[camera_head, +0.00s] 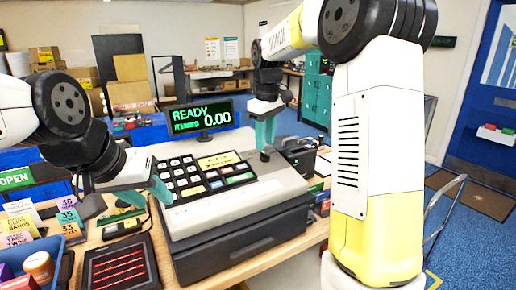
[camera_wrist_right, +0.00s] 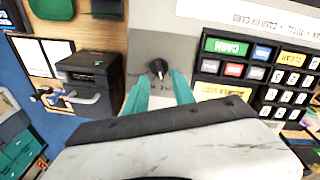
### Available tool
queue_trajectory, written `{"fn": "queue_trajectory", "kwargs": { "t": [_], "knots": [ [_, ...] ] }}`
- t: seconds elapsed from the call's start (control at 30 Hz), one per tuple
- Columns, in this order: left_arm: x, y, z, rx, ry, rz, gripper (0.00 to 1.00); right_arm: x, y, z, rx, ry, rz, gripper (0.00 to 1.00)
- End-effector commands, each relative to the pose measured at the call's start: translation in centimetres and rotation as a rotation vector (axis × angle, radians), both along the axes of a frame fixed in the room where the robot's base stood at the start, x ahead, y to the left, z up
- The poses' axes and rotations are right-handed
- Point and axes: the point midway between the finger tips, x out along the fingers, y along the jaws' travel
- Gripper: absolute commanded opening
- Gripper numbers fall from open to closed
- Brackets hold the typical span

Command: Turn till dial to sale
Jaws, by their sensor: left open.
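The grey till (camera_head: 240,197) stands on the wooden counter with its keypad facing up. Its small black dial (camera_wrist_right: 158,68) shows in the right wrist view on the grey panel beside the keypad; the markings around it are too small to read. My right gripper (camera_wrist_right: 158,88) is open, with its teal fingers on either side just short of the dial. In the head view my right gripper (camera_head: 265,134) points down over the till's right side, and the dial (camera_head: 265,156) shows at its tips. My left gripper (camera_head: 150,190) is open and empty by the keypad's left edge.
The till display (camera_head: 202,117) reads READY and 0.00. A black card printer (camera_head: 298,154) stands right of the till. Price cards (camera_head: 68,215), a blue bin (camera_head: 40,262) and a dark tray with red bars (camera_head: 122,266) crowd the left counter.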

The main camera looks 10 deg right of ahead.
Motion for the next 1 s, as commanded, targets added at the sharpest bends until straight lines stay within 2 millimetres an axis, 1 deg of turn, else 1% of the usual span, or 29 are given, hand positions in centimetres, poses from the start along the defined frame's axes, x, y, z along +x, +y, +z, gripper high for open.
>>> {"fn": "queue_trajectory", "kwargs": {
  "t": [0.03, 0.1, 0.2, 0.3, 0.63, 0.7, 0.77, 0.87, 0.97, 1.0],
  "knots": [
    [0.0, 0.0, 0.0, 0.0, 0.0, 0.0, 0.41, 0.0, 0.0, 1.0, 0.001, -0.003, 0.0, 0.31],
    [0.0, 0.0, 0.0, 0.0, 0.0, 0.0, 0.41, -0.2, 0.0, 2.0, 0.001, -0.001, 0.001, 0.31],
    [0.0, 0.0, 0.0, 0.0, 0.0, 0.0, 0.41, -0.4, 0.0, 3.2, 0.001, 0.001, 0.001, 0.31],
    [0.0, 0.0, 0.0, 0.0, 0.0, 0.0, 0.41, -0.5, 0.0, 3.9, 0.0, 0.001, 0.001, 0.31],
    [0.0, 0.0, 0.0, 0.0, 0.0, 0.0, 0.41, -0.6, 0.0, 4.1, 0.0, 0.003, 0.0, 0.31],
    [0.0, 0.0, 0.0, 0.0, 0.0, 0.0, 0.41, -0.9, -0.1, 4.3, 0.004, -0.004, -0.008, 0.31],
    [0.0, 0.0, 0.0, 0.0, 0.0, 0.0, 0.41, -1.7, -0.3, 4.6, 0.013, -0.013, -0.023, 0.31],
    [0.0, 0.0, 0.0, 0.0, 0.0, 0.0, 0.41, -4.0, -0.9, 5.5, 0.046, -0.049, -0.076, 0.31],
    [0.0, 0.0, 0.0, 0.0, 0.0, 0.0, 0.41, -7.4, -1.6, 6.2, 0.091, -0.094, -0.153, 0.31],
    [0.0, 0.0, 0.0, 0.0, 0.0, 0.0, 0.41, -8.9, -1.8, 6.4, 0.112, -0.114, -0.187, 0.31]
  ]
}}
